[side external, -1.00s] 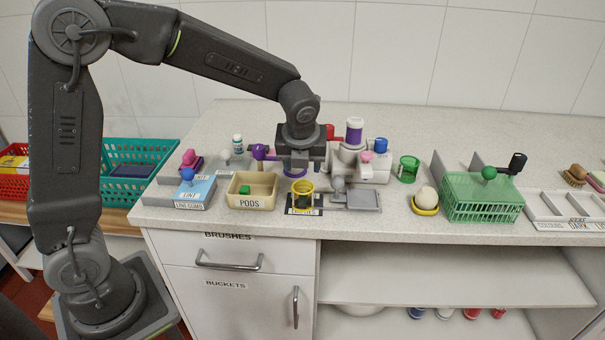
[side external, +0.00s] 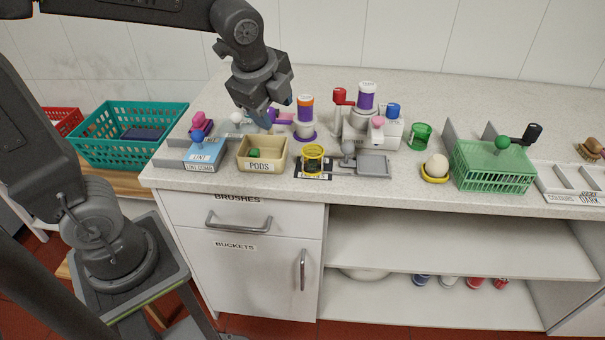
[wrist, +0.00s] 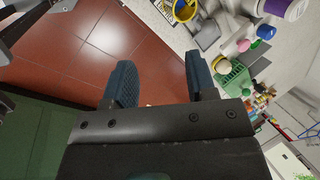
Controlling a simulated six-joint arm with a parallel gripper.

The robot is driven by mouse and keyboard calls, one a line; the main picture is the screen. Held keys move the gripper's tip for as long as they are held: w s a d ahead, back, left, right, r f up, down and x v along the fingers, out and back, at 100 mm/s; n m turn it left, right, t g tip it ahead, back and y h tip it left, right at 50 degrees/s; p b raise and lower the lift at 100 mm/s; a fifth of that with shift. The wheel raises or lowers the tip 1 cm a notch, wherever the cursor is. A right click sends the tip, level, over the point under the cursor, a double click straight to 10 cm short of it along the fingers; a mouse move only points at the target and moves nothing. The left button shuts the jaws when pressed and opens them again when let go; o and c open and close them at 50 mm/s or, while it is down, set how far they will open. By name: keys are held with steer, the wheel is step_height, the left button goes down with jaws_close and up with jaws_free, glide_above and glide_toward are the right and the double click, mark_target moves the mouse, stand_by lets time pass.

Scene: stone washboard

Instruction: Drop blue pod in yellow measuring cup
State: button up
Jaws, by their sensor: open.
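The yellow measuring cup (side external: 313,158) stands upright on a dark labelled mat at the counter front. It also shows at the top of the wrist view (wrist: 184,11); its contents are unclear. The tan PODS box (side external: 277,166) sits left of the cup with a green pod (side external: 254,153) in it. I cannot make out a blue pod in the box or elsewhere. My gripper (side external: 265,122) is above and behind the PODS box, up and left of the cup. In the wrist view its fingers (wrist: 160,75) are apart with nothing seen between them.
A purple jar with an orange top (side external: 305,112) and a purple scoop stand close right of my gripper. A blue LINT box (side external: 204,153) is left of the PODS box. A grey scale plate (side external: 373,165) is right of the cup. Counter between scale and egg holder is clear.

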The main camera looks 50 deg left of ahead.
steer(key=s+d+n+t+h, duration=0.1)
steer(key=s+n, duration=1.1)
steer(key=n, duration=0.3)
steer(key=shift+s+d+t+h, duration=0.3)
steer(key=shift+d+h, duration=0.1)
